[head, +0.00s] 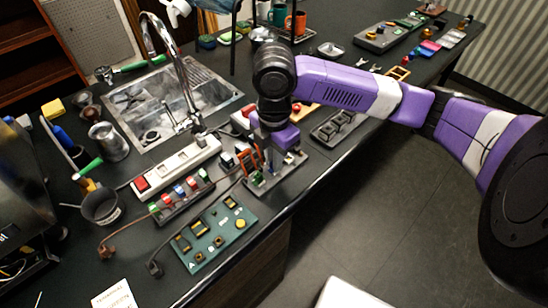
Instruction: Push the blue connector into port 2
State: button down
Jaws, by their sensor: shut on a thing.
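My gripper (279,148) points down over a small grey fixture (262,187) near the front edge of the counter. The fixture carries upright green and orange parts. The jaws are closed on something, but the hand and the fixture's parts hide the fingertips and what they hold. I cannot pick out the blue connector in the jaws. A row of coloured connectors (181,194), green, red and blue among them, stands in a dark rack left of the fixture. No port number is legible, so I cannot tell which opening is port 2.
A teal board (217,232) with yellow and dark parts lies in front of the rack. A white power strip (177,167) with a red switch lies behind it. Loose cables cross the counter at left. The sink (172,100) and tall faucet (186,80) are behind. Floor lies beyond the counter's front edge.

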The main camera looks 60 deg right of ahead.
jog(key=c, duration=1.3)
grip_release()
jog(key=shift+c, duration=0.2)
jog(key=shift+r, duration=3.9)
